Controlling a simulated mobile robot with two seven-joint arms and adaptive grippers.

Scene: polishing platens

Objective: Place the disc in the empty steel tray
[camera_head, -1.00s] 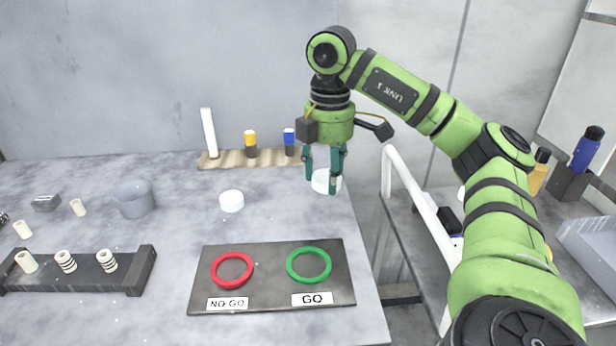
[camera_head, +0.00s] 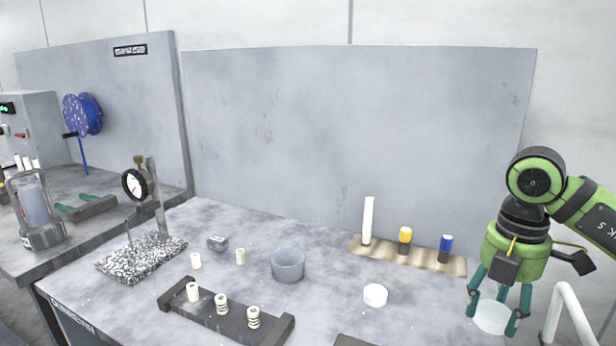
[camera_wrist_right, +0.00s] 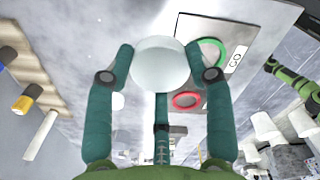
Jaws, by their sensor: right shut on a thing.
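My right gripper (camera_head: 493,318) is at the right of the head view, pointing down at the table's right edge. Its teal fingers are shut around a round white disc (camera_head: 491,316). In the wrist view the same disc (camera_wrist_right: 160,64) sits between the fingertips, and the table shows beyond it. A second white disc (camera_head: 375,295) lies flat on the table, left of the gripper. I cannot make out a steel tray in either current view.
A wooden strip (camera_head: 395,252) with a white cylinder and yellow and blue bottles stands behind. A white rail (camera_head: 574,315) is right of the gripper.

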